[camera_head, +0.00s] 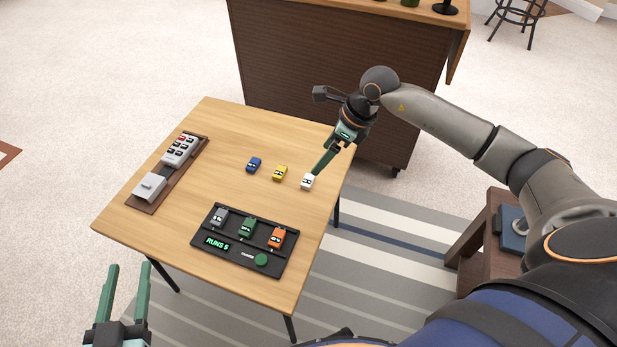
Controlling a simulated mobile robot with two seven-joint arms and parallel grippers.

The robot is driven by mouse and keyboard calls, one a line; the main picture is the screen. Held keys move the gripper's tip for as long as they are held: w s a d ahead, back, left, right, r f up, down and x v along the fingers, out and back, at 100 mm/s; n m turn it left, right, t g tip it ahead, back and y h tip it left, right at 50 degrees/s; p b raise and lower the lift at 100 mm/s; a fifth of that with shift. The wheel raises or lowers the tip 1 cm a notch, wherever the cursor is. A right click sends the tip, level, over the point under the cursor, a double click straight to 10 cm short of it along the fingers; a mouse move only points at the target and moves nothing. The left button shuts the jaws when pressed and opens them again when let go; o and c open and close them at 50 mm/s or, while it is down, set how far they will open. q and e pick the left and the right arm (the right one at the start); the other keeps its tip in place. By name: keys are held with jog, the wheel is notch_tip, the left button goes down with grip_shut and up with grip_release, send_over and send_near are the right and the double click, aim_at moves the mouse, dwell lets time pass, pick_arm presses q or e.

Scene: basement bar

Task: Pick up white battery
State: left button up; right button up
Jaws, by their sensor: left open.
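My left gripper (120,293) is open and empty at the bottom left, off the table's front left corner and away from the battery.
A yellow battery (280,173) and a blue battery (253,165) lie left of the white one. A black panel (236,257) holding grey, green and orange blocks sits nearer. A brown tray (195,152) with grey devices lies at left. A dark counter (320,70) stands behind.

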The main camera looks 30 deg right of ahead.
jog(key=w+d+f, duration=0.1)
jog(key=b, duration=0.2)
send_over(309, 179)
jog(key=s+d, duration=0.2)
jog(key=shift+h, duration=0.3)
jog(key=f, duration=0.5)
jog(key=shift+w+a+f, duration=0.1)
jog(key=shift+w+a, duration=0.05)
jog(key=shift+w, duration=0.05)
jog(key=x, duration=0.2)
jog(key=b+x, duration=0.1)
jog(key=x, duration=0.2)
jog(key=shift+s+f, duration=0.2)
jog(key=shift+f, duration=0.1)
pick_arm(q)
jog(key=s+r+m+t+h, duration=0.2)
jog(key=r+t+h, duration=0.1)
jog(key=r, duration=0.5)
jog(key=s+d+r+m+t+h, duration=0.1)
jog(key=s+r+m+t+h, duration=0.1)
jog(key=r, duration=0.7)
jog(key=shift+d+r+m+t+h, duration=0.2)
jog(key=shift+m+t+h, duration=0.45)
jog(key=shift+h, duration=0.25)
pick_arm(e)
jog(key=c, duration=1.5)
jog(key=shift+o, duration=0.2)
